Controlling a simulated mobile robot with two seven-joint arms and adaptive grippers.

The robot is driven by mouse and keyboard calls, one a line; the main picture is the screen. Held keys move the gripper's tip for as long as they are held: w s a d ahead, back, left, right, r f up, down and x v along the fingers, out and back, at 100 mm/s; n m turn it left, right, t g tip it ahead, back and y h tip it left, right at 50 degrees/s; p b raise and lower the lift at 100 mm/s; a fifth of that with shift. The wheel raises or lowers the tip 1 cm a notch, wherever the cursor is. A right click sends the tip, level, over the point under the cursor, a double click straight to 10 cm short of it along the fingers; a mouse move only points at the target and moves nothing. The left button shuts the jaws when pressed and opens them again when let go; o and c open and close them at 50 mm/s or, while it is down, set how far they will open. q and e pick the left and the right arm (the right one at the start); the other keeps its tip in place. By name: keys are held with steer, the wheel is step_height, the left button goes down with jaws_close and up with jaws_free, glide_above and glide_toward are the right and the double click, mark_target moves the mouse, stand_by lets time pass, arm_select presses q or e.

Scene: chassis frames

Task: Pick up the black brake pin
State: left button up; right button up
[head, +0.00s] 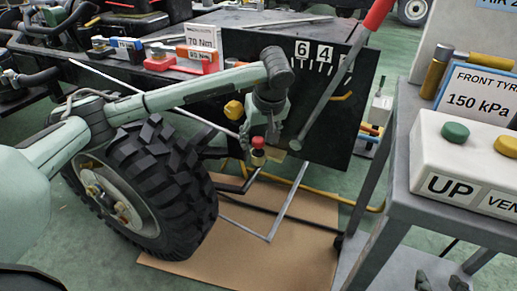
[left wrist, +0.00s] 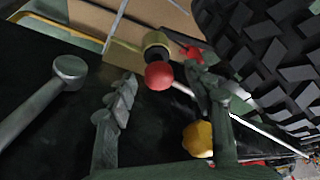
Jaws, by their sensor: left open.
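I cannot make out a clearly black brake pin. A red ball knob (head: 258,143) with a dark neck sits at a brass collar (head: 258,158) beside the black panel's lower left. A yellow knob (head: 233,109) is up and to its left. My left gripper (head: 266,136) is open and reaches down close to the red knob. In the left wrist view the red knob (left wrist: 158,75) shows between the open fingertips (left wrist: 163,84), with the brass collar (left wrist: 157,42) beyond it; contact is not clear. My right gripper (head: 440,282) shows only fingertips, spread apart, at the bottom edge.
A large black tyre (head: 155,190) stands left of the knob. A grey lever (head: 335,90) with a red grip slants across the black panel (head: 335,125). A grey cart (head: 395,180) with a white button box (head: 465,155) stands at right. Brown cardboard (head: 305,255) lies below.

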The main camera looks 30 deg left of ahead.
arm_select(q)
steer(key=shift+x, duration=0.95)
steer(key=shift+r, duration=0.1)
jaws_close()
arm_select(e)
steer(key=shift+w+a+r, duration=0.2)
steer(key=shift+a+r, duration=0.05)
